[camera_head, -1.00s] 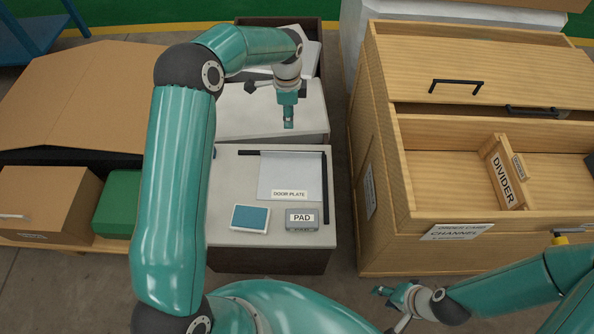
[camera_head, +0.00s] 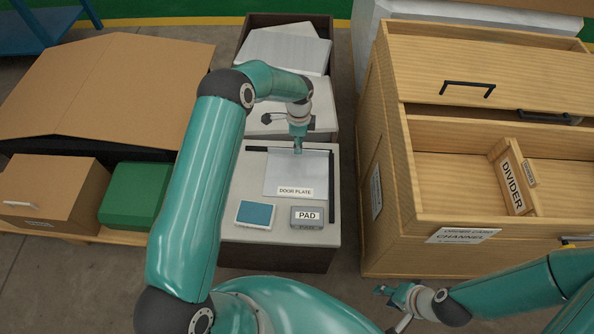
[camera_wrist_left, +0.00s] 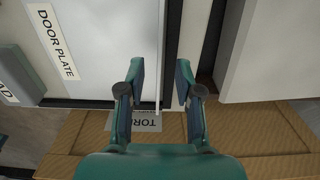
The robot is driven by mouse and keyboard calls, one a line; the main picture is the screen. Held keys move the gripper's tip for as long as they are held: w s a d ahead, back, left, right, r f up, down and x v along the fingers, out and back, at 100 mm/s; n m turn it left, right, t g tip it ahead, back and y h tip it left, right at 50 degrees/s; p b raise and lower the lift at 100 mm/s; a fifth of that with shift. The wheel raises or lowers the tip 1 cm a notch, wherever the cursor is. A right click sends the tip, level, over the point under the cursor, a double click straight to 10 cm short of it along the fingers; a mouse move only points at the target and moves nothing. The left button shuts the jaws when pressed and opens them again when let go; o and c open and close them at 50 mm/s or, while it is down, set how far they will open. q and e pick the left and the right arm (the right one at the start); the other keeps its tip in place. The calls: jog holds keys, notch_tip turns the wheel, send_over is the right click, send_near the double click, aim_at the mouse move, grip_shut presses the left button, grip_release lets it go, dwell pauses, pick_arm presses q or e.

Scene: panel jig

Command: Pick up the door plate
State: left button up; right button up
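The door plate (camera_head: 285,175) is a thin pale sheet with a "DOOR PLATE" label. It lies on the light-topped stand, beside a black strip at its back and another at its right. My left gripper (camera_head: 298,150) is at the plate's back edge, pointing down. In the left wrist view, my left gripper (camera_wrist_left: 161,75) is open, with its two fingers apart. The edge of the door plate (camera_wrist_left: 110,50) runs between them in that view; I cannot tell whether they touch it. My right gripper (camera_head: 393,295) is low near the front, away from the plate; its fingers are unclear.
A grey pad (camera_head: 307,217) and a blue-topped block (camera_head: 255,214) sit in front of the plate. A wooden drawer cabinet (camera_head: 385,215) with a divider (camera_head: 513,185) stands to the right. Cardboard boxes (camera_head: 50,190) and a green box (camera_head: 135,195) are at the left.

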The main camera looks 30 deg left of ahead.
pick_arm(q)
jog(key=shift+f, duration=1.35)
grip_shut()
jog(key=shift+r, duration=0.1)
